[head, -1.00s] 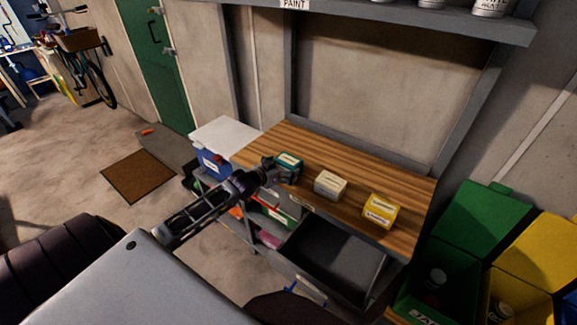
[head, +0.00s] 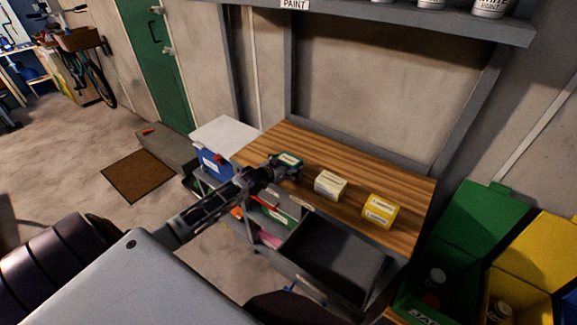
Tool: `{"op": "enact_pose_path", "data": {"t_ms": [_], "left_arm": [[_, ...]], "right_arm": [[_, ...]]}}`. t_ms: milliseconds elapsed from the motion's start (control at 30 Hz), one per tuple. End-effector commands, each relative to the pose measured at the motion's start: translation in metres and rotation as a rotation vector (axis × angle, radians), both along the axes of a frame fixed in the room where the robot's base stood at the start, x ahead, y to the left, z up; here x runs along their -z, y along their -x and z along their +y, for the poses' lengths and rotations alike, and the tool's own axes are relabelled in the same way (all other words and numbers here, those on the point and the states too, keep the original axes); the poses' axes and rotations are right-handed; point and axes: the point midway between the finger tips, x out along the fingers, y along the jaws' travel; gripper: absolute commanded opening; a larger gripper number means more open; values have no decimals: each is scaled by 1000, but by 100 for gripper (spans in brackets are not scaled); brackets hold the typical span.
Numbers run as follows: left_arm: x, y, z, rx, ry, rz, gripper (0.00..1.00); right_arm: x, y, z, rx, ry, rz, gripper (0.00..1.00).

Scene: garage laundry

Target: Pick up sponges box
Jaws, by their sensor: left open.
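Three small boxes stand in a row on the wooden worktop (head: 345,160): a teal one (head: 290,159) at the left, a cream one (head: 330,185) in the middle and a yellow one (head: 379,211) at the right. Their labels are too small to read, so I cannot tell which is the sponges box. My left gripper (head: 285,167) is open at the teal box, with its fingers close to the box's near side and hiding part of it. I cannot tell whether they touch it. My right gripper is not in view.
An open, dark grey drawer (head: 335,258) juts out below the worktop's front. A blue container (head: 212,163) stands left of the worktop. Green (head: 468,230) and yellow (head: 545,255) bins stand at the right. A shelf (head: 390,15) hangs above. The back of the worktop is clear.

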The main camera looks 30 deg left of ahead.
Motion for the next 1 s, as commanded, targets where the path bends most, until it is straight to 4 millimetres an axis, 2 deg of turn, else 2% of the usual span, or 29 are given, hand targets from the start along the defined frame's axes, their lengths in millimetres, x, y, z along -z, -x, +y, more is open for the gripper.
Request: {"op": "enact_pose_path", "data": {"t_ms": [200,500,833,1000], "left_arm": [[0,0,0,0,0,0,100],[0,0,0,0,0,0,63],[-2,0,0,0,0,0,62],[-12,0,0,1,0,-3,62]], "right_arm": [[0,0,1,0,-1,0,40],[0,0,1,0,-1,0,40],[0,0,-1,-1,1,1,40],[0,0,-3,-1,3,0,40]]}}
